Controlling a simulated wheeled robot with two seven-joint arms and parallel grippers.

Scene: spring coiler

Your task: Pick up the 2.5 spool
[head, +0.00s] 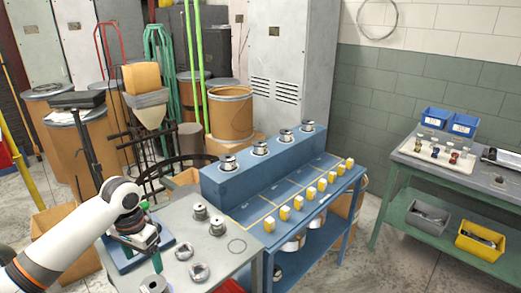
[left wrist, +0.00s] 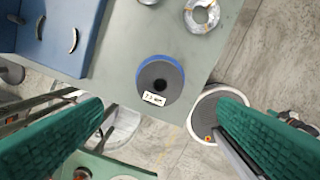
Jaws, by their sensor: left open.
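A round spool (left wrist: 160,72) with a dark grey top, a blue rim and a centre hole stands near the table edge in the left wrist view. Its small white label seems to read 2.5 mm. A spool at the bottom of the head view (head: 153,285) appears to be the same one. My left gripper (left wrist: 160,108) is open, its two green fingers wide apart with nothing between them. The spool shows beyond and between the fingertips, apart from both. In the head view the left gripper (head: 155,250) hangs over the grey table. My right gripper is not in view.
The grey table (head: 240,262) also holds metal spools (head: 217,225), wire coils (head: 199,272) and a blue tray (left wrist: 62,35). A blue bench (head: 255,185) with spools and yellow blocks stands behind right. A white-rimmed container (left wrist: 203,103) sits below the table edge.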

